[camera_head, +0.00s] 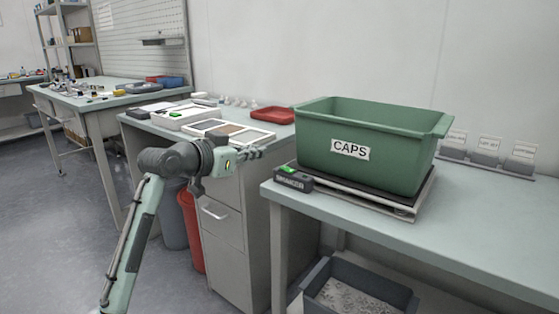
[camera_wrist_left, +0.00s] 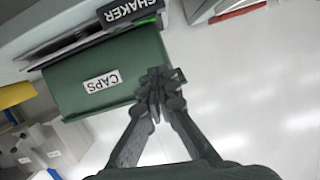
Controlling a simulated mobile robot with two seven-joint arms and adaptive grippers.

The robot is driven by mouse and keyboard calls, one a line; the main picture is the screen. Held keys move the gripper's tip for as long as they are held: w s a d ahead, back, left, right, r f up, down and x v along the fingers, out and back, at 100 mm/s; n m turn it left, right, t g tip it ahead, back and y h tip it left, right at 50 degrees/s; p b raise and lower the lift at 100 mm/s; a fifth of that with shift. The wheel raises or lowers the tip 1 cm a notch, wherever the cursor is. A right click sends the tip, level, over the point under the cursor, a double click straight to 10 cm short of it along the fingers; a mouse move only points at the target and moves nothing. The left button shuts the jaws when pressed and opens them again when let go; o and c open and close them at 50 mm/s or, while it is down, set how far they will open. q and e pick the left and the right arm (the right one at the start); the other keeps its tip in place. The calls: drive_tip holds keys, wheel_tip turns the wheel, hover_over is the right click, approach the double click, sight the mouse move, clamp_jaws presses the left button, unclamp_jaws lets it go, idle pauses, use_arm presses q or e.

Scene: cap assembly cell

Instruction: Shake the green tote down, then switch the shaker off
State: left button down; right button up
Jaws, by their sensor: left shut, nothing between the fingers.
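The green tote (camera_head: 385,160), labelled CAPS, sits upright on the flat shaker plate (camera_head: 402,211) on the right-hand bench. Its inside bottom is hidden. The dark shaker control box (camera_head: 294,183) stands at the plate's left front corner, with a green switch (camera_head: 288,169) on top. My left gripper (camera_head: 260,152) is shut and empty, left of the control box and apart from it and the tote. In the left wrist view my left gripper (camera_wrist_left: 160,88) shows in front of the tote (camera_wrist_left: 70,88) and the control box (camera_wrist_left: 128,12). My right gripper is not in view.
A grey bin (camera_head: 350,300) with small pale parts stands under the right bench (camera_head: 480,225). The left bench holds a divided tray (camera_head: 228,132) and a red tray (camera_head: 272,115). Small labelled holders (camera_head: 485,155) line the wall. A gap separates the benches.

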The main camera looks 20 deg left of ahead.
use_arm(q)
hover_over(288, 169)
drive_tip(key=s+a, duration=0.2)
wheel_tip(288, 169, down, 2)
wheel_tip(288, 169, down, 4)
drive_tip(key=shift+w+r, duration=0.1)
drive_tip(key=shift+r, duration=0.05)
drive_tip(key=shift+f, duration=0.35)
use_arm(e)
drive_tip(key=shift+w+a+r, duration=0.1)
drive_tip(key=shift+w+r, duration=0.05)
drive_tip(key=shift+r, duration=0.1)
